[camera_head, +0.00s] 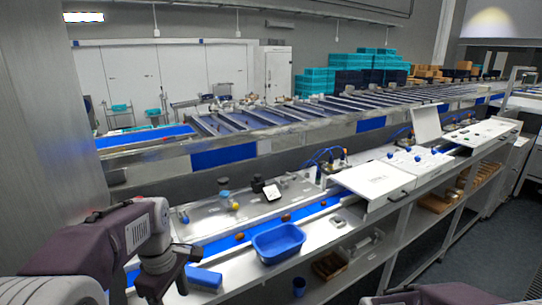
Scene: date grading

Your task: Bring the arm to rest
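My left arm comes in from the left with dark purple-grey links. Its dark gripper (172,268) hangs at the lower left, just left of a blue block-like item (204,278) on the bench. I see nothing clearly held, and the angle does not show whether the fingers are open or shut. Only a dark link of my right arm shows at the bottom right edge. My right gripper is out of view.
A blue tub (278,243) stands at the bench's front beside a blue belt (217,246) carrying a few brown dates. White work surfaces (372,180) extend right, above shelves with wooden trays (437,203). Conveyors run behind. Open floor (455,235) lies at the right.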

